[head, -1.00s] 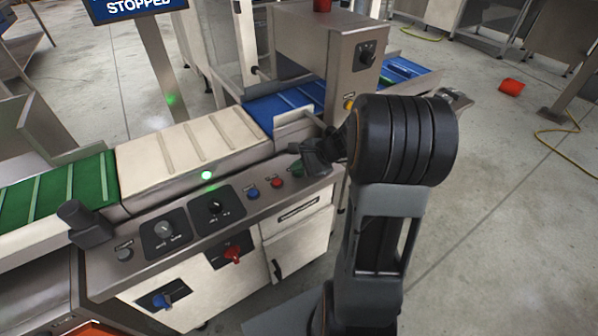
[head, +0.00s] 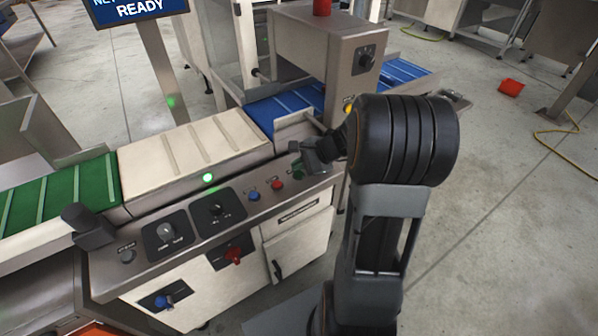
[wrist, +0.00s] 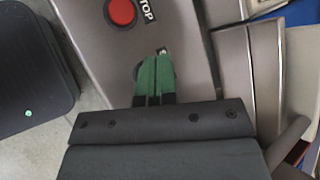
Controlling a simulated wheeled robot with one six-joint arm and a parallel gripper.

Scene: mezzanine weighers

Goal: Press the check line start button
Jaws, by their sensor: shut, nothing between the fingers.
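The control panel (head: 217,207) holds a row of small buttons: a blue one (head: 253,196), a red one (head: 277,185) and a green one (head: 298,174) at the right end. My gripper (head: 298,160) is shut and empty, its tips at the green button. In the wrist view the two green fingers (wrist: 155,72) lie together over the green button (wrist: 139,72), hiding most of it and its label. I cannot tell whether they touch it. The red button (wrist: 122,11) beside them has a label ending in "TOP". A screen (head: 135,8) reads "READY".
A green belt (head: 60,193), a cream belt (head: 190,157) and a blue belt (head: 285,104) run behind the panel. A grey metal housing (head: 320,48) spans the blue belt. A dark post (head: 86,226) stands at the panel's left. Open floor lies to the right.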

